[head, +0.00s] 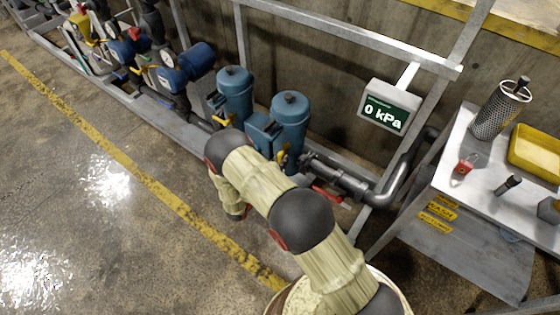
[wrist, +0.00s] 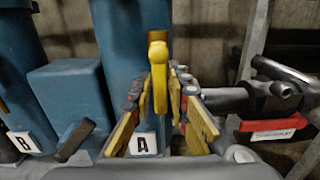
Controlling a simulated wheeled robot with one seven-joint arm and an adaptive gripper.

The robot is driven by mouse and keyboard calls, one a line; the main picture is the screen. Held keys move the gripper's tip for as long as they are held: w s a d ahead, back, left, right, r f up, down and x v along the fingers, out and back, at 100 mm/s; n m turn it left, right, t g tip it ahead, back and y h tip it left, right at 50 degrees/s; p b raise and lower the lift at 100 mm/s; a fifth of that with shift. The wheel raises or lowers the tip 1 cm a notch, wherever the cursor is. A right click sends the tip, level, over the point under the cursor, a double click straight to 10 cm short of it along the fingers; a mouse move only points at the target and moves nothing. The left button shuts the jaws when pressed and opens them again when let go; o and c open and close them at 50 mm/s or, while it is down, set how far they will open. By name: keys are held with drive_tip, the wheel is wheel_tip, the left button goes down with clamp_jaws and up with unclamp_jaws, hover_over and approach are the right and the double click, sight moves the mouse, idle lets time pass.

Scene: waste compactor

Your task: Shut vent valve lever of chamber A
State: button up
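Chamber A is a blue canister (wrist: 118,40) with a white "A" label (wrist: 143,144), ahead of me in the wrist view. In the head view it is the right blue canister (head: 290,115). A yellow lever (wrist: 159,65) stands roughly upright in front of it; a yellow lever (head: 282,156) also shows there in the head view. My gripper (wrist: 163,105) is open, its yellow-padded fingers spread to the left and right of the lever's lower part. Whether a pad touches the lever, I cannot tell. In the head view my arm hides the gripper.
Chamber B (head: 235,90) stands left of A, with its "B" label (wrist: 24,141). A grey pipe (head: 345,180) and red-handled valve (head: 328,196) lie right. A display (head: 388,106) reads 0 kPa. A metal table (head: 450,165) stands right; open floor (head: 90,230) lies left.

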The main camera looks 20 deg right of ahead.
clamp_jaws()
